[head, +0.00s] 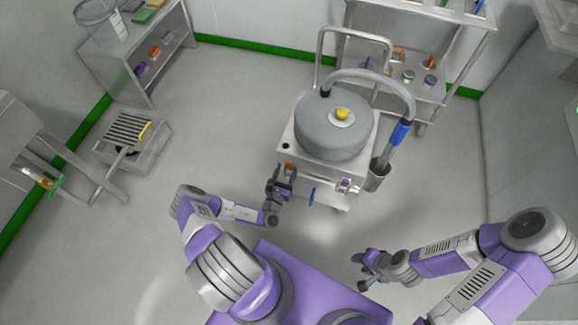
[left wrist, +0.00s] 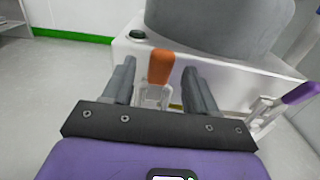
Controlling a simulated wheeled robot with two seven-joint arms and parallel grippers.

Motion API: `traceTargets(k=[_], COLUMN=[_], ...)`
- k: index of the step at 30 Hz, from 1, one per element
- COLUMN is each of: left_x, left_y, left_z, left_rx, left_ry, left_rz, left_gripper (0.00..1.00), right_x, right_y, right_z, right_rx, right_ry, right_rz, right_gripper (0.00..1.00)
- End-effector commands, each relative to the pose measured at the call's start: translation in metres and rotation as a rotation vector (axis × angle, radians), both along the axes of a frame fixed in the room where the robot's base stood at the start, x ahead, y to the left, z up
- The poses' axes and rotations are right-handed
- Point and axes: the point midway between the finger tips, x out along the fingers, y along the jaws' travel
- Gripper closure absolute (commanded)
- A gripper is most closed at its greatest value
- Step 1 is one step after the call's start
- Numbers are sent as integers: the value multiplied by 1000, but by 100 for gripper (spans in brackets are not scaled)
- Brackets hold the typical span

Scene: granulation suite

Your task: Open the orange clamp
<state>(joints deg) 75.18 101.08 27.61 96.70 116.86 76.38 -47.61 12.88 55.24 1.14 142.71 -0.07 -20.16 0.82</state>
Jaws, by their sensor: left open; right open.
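The orange clamp (left wrist: 160,66) has an upright orange handle on a metal base at the front of a white wheeled machine. It stands between the two fingers of my left gripper (left wrist: 158,75) in the left wrist view, with a gap on both sides. In the head view the orange clamp (head: 289,165) shows only as a small orange patch beside my left gripper (head: 282,174). My left gripper is open. My right gripper (head: 364,271) is open and empty above the floor, right of and nearer than the machine.
The machine carries a grey drum (head: 333,128) with a yellow knob and a hose. A purple-handled clamp (left wrist: 301,93) and a blue handle (head: 311,196) are on its front. A low step (head: 132,133) stands left; shelves stand behind. The floor between is clear.

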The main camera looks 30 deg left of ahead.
Motion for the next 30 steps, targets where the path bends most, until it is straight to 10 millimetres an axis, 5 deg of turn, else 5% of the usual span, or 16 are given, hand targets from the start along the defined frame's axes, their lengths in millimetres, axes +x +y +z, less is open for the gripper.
traceTargets(k=[7,18,27,30], left_x=[32,38,37,37], left_y=[6,7,6,7], left_z=[-1,0,0,0], left_rx=[0,-1,-1,-1], left_ry=[-1,0,0,-1], left_rz=[-3,-4,-5,-4], left_gripper=[43,44,90,94], right_x=[0,0,0,0], right_y=[0,0,0,0], right_z=[-14,-15,-15,-15], right_rx=[0,0,0,0], right_ry=[0,0,0,0], right_rz=[0,0,0,0], right_gripper=[57,57,57,57])
